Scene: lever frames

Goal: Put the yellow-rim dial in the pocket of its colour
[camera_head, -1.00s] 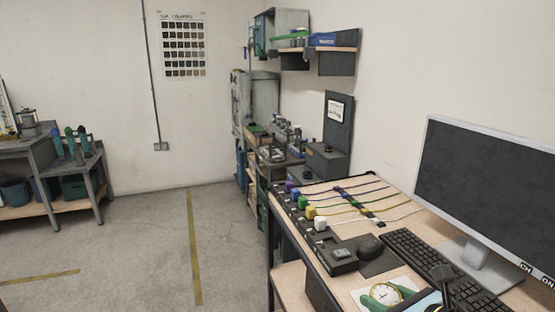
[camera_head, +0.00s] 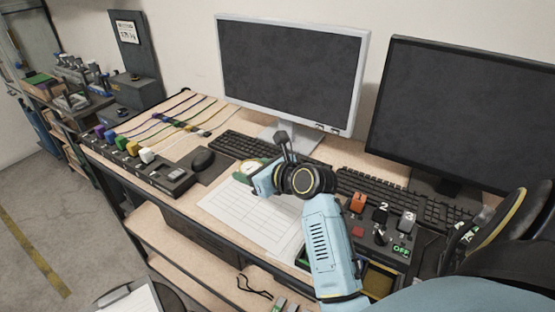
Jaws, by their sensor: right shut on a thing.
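The yellow-rim dial (camera_head: 249,168), with a pale face, shows at the tip of my right gripper (camera_head: 254,170), above the desk near the mouse. The gripper is shut on it, with green finger parts on either side of the dial. The wrist hides part of this. A dark tray with a yellow-coloured part (camera_head: 379,281) and a green edge lies at the front of the desk, largely hidden behind my right forearm. I cannot make out its pockets clearly. My left gripper is not in view.
Two monitors (camera_head: 291,70) (camera_head: 437,115) stand behind keyboards. A mouse (camera_head: 203,160) and a row of coloured blocks (camera_head: 133,148) with cables lie left. A paper sheet (camera_head: 245,210) lies below the dial. A switch box with numbered levers (camera_head: 381,222) stands right of my wrist.

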